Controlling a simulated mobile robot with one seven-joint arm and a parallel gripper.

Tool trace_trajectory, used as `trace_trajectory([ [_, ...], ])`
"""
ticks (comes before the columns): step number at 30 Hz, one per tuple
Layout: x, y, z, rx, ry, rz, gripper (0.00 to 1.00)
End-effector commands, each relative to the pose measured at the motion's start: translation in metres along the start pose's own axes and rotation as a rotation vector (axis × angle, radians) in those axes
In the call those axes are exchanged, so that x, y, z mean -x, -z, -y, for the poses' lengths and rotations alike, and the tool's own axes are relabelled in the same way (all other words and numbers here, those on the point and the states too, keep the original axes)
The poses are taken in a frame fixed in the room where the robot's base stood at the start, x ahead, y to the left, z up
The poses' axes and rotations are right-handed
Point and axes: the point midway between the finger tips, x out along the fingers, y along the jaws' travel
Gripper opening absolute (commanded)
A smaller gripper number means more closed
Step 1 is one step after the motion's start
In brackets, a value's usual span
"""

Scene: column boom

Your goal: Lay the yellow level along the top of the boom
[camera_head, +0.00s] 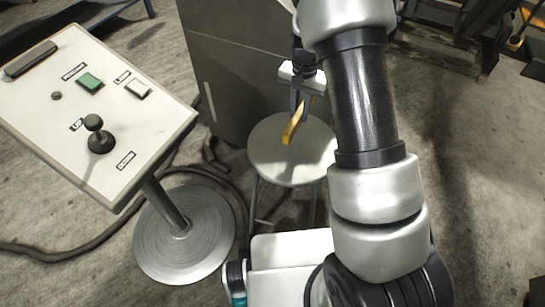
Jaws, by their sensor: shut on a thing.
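The yellow level (291,131) is held in my gripper (301,106) and hangs tilted over a round stool. I see it narrowly, and its upper end is partly hidden by the fingers. My gripper is shut on it. Whether the level's lower end touches the stool seat or is just above it, I cannot tell. I cannot make out the boom in this view.
The round pale stool (268,162) stands under the level. A tilted control panel (60,125) with a joystick, a green button and a white button stands on a round-based post at left. A dark grey cabinet-like block (228,60) rises behind the stool. Cables lie on the floor.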

Motion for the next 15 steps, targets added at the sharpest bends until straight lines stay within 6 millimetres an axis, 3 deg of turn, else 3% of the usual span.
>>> trace_trajectory([
  [15,-0.074,0.003,0.002,-0.028,0.000,0.002,0.00],
])
